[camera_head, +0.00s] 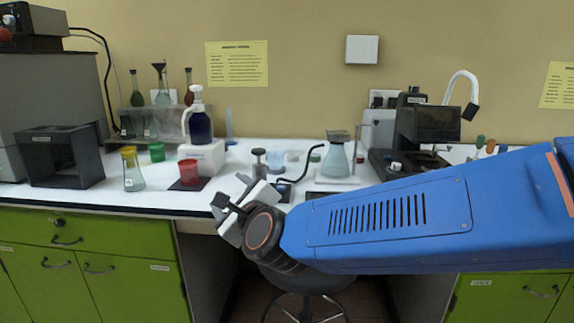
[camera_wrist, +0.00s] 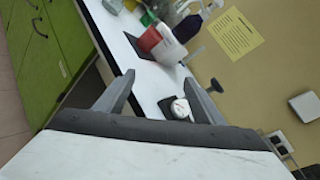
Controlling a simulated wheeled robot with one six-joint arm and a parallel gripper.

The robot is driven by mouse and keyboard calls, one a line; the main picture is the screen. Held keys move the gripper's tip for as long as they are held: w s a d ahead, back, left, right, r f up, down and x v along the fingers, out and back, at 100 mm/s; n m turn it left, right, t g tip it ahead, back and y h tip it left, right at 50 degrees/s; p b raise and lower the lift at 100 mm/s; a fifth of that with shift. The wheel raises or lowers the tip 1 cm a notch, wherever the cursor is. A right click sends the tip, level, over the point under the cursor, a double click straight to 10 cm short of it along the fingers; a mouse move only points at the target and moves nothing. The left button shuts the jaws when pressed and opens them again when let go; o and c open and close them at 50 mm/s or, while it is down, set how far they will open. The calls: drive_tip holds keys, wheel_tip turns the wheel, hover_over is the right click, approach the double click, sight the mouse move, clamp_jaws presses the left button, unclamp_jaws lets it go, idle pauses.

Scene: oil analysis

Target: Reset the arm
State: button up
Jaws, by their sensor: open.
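My arm reaches in from the right in the head view, blue and held low across the front of the white bench (camera_head: 150,197). My gripper (camera_head: 225,203) is at its end, near the bench's front edge. In the wrist view my gripper (camera_wrist: 158,79) shows both grey fingers spread well apart, with nothing held between them. The bench top shows between and beyond the fingers. A red beaker (camera_head: 188,171) stands on a dark mat to the gripper's upper left; it also shows beyond the fingertips in the wrist view (camera_wrist: 160,43).
A flask with a yellow top (camera_head: 133,170), a dark-blue bottle (camera_head: 199,125) and a green beaker (camera_head: 157,152) stand at left. A flask (camera_head: 337,158) and a microscope-like device (camera_head: 405,140) stand behind my arm. A stool (camera_head: 310,282) is below. Green cabinets (camera_head: 95,262) flank the knee space.

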drive_tip(key=s+d+f+n+g+h, duration=0.1)
drive_tip(key=s+d+f+n+g, duration=0.2)
drive_tip(key=d+n, duration=0.6)
drive_tip(key=s+d+f+n+g+h, duration=0.15)
drive_tip(key=d+f+n, duration=0.3)
drive_tip(key=d, duration=0.85)
drive_tip(key=s+d+f+n+g+h, duration=0.2)
drive_tip(key=s+d+f+n, duration=0.2)
drive_tip(key=s+d, duration=0.5)
drive_tip(key=s+d+f+n+g+h, duration=0.3)
drive_tip(key=s+d+f+n, duration=0.2)
drive_tip(key=s+d, duration=0.4)
drive_tip(key=shift+s+d+f, duration=0.35)
drive_tip(key=shift+d+f, duration=0.4)
drive_tip(key=shift+d, duration=0.4)
